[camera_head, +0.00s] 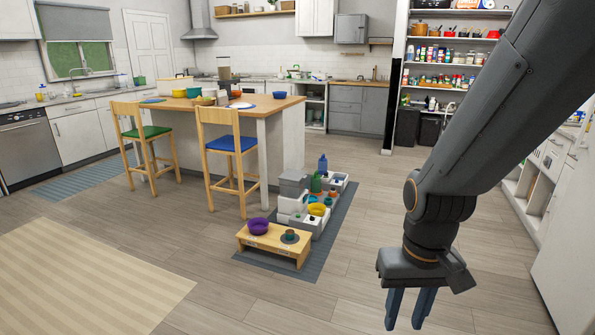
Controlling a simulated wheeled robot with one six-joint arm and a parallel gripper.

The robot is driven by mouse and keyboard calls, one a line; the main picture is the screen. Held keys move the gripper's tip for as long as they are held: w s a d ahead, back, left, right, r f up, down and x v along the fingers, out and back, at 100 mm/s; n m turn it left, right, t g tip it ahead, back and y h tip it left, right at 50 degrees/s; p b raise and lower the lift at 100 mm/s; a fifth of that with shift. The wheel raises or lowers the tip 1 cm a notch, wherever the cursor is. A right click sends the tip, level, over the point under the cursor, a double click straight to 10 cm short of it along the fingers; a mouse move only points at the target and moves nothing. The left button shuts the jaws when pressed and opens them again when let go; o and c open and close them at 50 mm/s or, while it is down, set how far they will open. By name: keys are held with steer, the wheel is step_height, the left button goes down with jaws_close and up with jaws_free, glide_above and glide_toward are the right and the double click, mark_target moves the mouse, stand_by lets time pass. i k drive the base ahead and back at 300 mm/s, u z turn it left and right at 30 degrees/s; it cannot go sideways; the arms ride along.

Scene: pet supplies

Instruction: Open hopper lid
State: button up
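A pet supply station of white and grey units stands on a dark mat in the middle of the floor. At its back left is a grey-topped box (293,183), which looks like the hopper. Its top looks level and shut, but it is too small to tell for sure. My gripper (408,310) hangs at the lower right, pointing down, well apart from the station and in front of it to the right. Its two blue-grey fingers are apart with nothing between them.
A low wooden stand (273,243) with a purple bowl (259,227) sits at the mat's front. A green bottle (316,183) and a blue bottle (323,165) stand on the station. The island (270,106) with chairs is behind left. Floor around my gripper is clear.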

mark_target(293, 175)
steer(key=u, duration=0.05)
steer(key=i, duration=1.95)
steer(key=z, duration=0.3)
steer(key=i, duration=1.85)
steer(key=z, duration=0.2)
